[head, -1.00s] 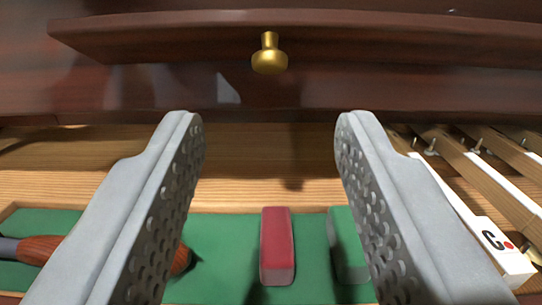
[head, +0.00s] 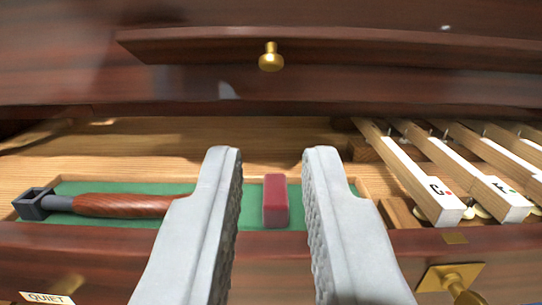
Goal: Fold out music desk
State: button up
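The music desk (head: 340,48) is a dark red-brown wooden board along the top of the view, lying against the piano's front panel. A small brass knob (head: 271,57) sticks out at its middle. My gripper (head: 272,155) is in the lower middle, below the knob and apart from it. Its two grey fingers are apart, with nothing held between them. A red block (head: 276,200) shows in the gap, lying in the tray behind the fingers.
A green-lined tray (head: 122,187) holds a wooden-handled tool (head: 135,206) at left. Several piano keys (head: 420,180) lie at right, some lettered. A wooden front rail (head: 100,245) carries a brass knob (head: 455,285) at right and a "QUIET" label (head: 47,298) at left.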

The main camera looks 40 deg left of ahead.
jog(key=shift+n+g+h, duration=0.4)
jog(key=shift+h, duration=0.4)
jog(key=a+r, duration=0.1)
jog(key=r, duration=0.1)
jog(key=w+a+r, duration=0.1)
jog(key=a+r, duration=0.1)
jog(key=r, duration=0.1)
jog(key=w+a+r, duration=0.1)
jog(key=r, duration=0.2)
jog(key=shift+w+a, duration=0.15)
jog(key=shift+w, duration=0.1)
grip_shut()
send_near(266, 39)
jog(key=w+a+r, duration=0.3)
jog(key=a+r, duration=0.1)
jog(key=f, duration=0.1)
jog(key=w+f, duration=0.1)
jog(key=f, duration=0.1)
jog(key=shift+w+a, duration=0.1)
jog(key=shift+w, duration=0.1)
jog(key=shift+w+f, duration=0.15)
jog(key=shift+f, duration=0.45)
